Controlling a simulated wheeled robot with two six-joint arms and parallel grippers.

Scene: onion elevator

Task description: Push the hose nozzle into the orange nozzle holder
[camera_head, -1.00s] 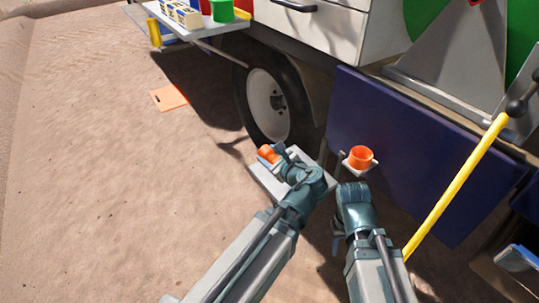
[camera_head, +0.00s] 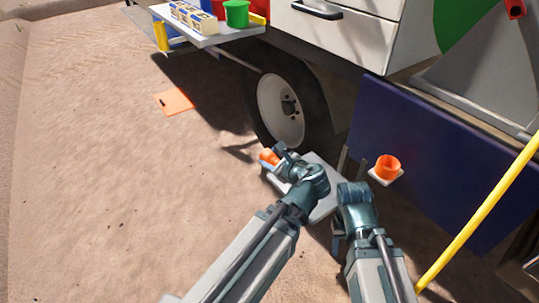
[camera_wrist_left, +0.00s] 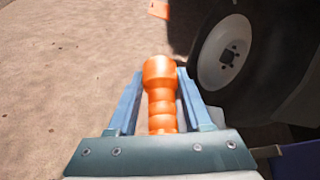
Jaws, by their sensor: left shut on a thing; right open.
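The orange hose nozzle (camera_wrist_left: 160,95) lies between the two fingers of my left gripper (camera_wrist_left: 155,85), which is shut on it. In the head view the nozzle (camera_head: 269,157) shows at the tip of my left gripper (camera_head: 278,157), in front of the wheel. The orange nozzle holder (camera_head: 387,166) is a round open cup on a small light bracket by the dark blue panel. It stands to the right of the nozzle and apart from it. My right gripper (camera_head: 340,237) is open, low and left of the holder; its fingers are mostly hidden by its wrist.
A vehicle wheel (camera_head: 283,108) stands behind my left gripper, with a dark blue panel (camera_head: 435,150) to its right. A yellow pole (camera_head: 480,215) slants at the right. A grey plate (camera_head: 322,205) is beneath my left wrist. Open sandy ground lies left, with a flat orange piece (camera_head: 174,102).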

